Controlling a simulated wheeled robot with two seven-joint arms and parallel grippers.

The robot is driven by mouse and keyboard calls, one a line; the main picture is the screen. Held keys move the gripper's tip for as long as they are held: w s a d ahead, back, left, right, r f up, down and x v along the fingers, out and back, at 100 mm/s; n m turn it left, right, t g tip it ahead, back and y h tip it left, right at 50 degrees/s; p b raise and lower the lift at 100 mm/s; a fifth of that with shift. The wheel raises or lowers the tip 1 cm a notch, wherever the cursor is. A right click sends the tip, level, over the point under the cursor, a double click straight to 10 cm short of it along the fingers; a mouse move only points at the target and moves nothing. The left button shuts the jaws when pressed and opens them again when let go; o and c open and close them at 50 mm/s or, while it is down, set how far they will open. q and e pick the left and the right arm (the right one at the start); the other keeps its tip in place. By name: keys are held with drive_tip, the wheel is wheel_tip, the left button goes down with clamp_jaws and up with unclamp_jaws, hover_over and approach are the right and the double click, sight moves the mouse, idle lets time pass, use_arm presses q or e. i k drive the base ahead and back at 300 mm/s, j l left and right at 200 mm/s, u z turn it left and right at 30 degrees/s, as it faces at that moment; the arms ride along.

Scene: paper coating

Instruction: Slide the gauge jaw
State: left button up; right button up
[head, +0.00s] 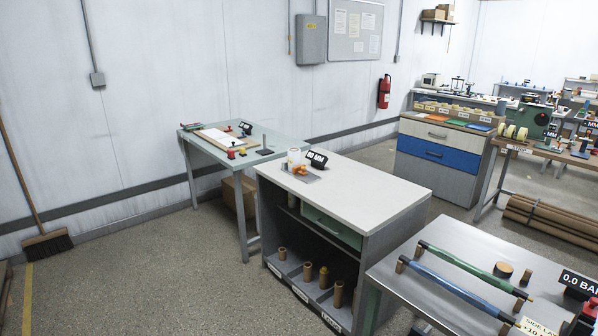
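Neither of my grippers is in view. I cannot make out a gauge jaw for certain. A small black display marked "MM" (317,159) stands on the white-topped bench (360,186), beside a white cylinder (294,156) and small orange pieces (300,170) on a grey plate. Another small black display (245,127) stands on the pale green table (275,137) further back, near a board with a white sheet (218,137), red-topped parts and a dark upright post (264,144). These parts are too small to tell which are jaws.
A steel table (450,262) at front right holds a green rod (455,262), a blue rod (455,288) and a "0.0 BAR" display (577,282). A blue-drawer cabinet (433,155) stands behind. A broom (46,241) leans at left. The floor at front left is clear.

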sight(300, 169)
drive_tip(key=i+j, duration=0.3)
drive_tip(key=i, duration=0.15)
drive_tip(key=i+j, duration=0.25)
drive_tip(key=i, duration=0.2)
drive_tip(key=i+j, duration=0.3)
drive_tip(key=i, duration=0.15)
